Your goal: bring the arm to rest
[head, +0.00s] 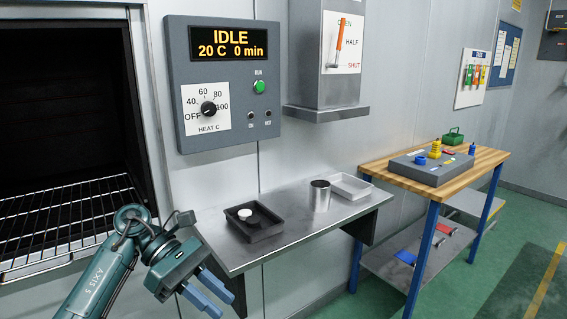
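My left arm (103,284) comes in from the lower left in the head view. Its gripper (207,303) points down and to the right, in front of the left end of the metal shelf. Its two blue-grey fingers stand apart with a gap between them, and I see nothing in the gap. My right arm and gripper are not in the picture.
An oven (62,215) with a wire rack opens at the left. A control panel (222,80) reads IDLE, 20 C, 0 min. The metal shelf (290,240) carries a black tray (262,235), a metal cup (320,196) and a pale tray (351,187). A wooden-topped workbench (480,165) stands right.

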